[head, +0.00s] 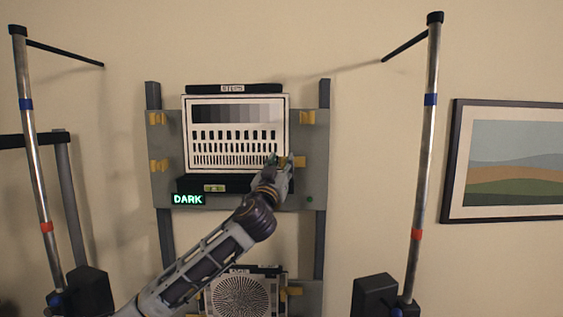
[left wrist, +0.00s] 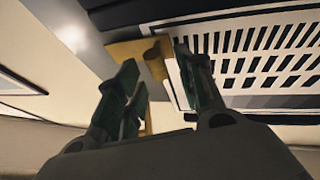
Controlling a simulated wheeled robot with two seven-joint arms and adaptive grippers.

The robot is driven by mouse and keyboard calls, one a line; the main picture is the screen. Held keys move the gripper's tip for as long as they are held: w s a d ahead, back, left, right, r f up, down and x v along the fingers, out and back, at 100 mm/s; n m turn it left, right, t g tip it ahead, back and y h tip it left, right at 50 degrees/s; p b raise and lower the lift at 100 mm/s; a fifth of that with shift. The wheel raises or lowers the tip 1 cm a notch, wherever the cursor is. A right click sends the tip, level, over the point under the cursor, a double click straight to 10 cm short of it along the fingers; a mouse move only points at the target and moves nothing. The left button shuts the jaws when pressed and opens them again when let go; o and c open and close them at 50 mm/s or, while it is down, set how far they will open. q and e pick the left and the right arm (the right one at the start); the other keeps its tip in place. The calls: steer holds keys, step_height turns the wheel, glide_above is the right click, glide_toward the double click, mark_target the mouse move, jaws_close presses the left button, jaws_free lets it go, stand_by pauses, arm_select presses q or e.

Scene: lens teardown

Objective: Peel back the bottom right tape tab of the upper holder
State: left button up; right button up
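The upper holder (head: 167,140) is a grey wall panel carrying a black-and-white test chart (head: 236,135). Its bottom right tape tab (head: 299,162) is yellow and reaches left to the chart's right edge; the gripper partly hides it. In the left wrist view the yellow tab (left wrist: 125,48) has a small raised knob and meets the chart's corner. My left gripper (head: 281,168) is at this tab. In the left wrist view its green-tipped fingers (left wrist: 157,75) stand apart, with yellow showing in the gap; contact cannot be told. My right gripper is not in view.
The other yellow tabs, such as the top right one (head: 307,118), sit clear of the chart. A black ledge with a level (head: 214,188) and a lit DARK sign (head: 188,199) are below. A lower holder (head: 310,298) carries a round starburst chart. Lamp poles (head: 424,160) flank the panel.

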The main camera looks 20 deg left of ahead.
arm_select(q)
steer(key=shift+w, duration=0.2)
jaws_close()
stand_by(0.3)
